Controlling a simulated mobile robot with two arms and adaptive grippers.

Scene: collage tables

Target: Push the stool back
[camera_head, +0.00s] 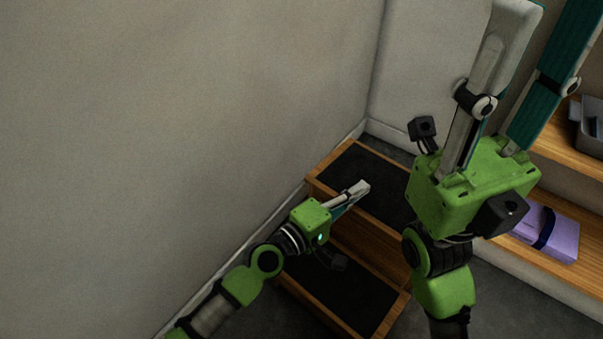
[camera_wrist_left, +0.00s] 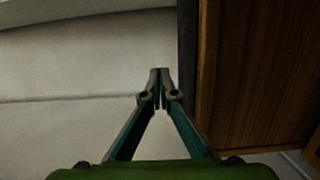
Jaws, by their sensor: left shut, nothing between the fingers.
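The stool (camera_head: 340,165) is a two-step wooden one with black treads. It stands in the corner, close along the left wall in the head view. In the left wrist view its brown wood (camera_wrist_left: 260,75) fills the right side. My left gripper (camera_head: 364,187) is shut and empty over the upper step. In the left wrist view its fingertips (camera_wrist_left: 159,74) meet just left of the stool's dark edge; I cannot tell whether they touch it. My right gripper (camera_head: 545,50) is large in the foreground, its fingers spread and empty. It hides part of the stool's right side.
A plain wall (camera_head: 180,120) runs along the left, meeting a back wall (camera_head: 425,60) behind the stool. At the right, wooden shelves (camera_head: 565,150) hold a purple box (camera_head: 545,232) with a dark strap and a grey bin (camera_head: 592,125). Dark floor (camera_head: 490,300) shows between stool and shelves.

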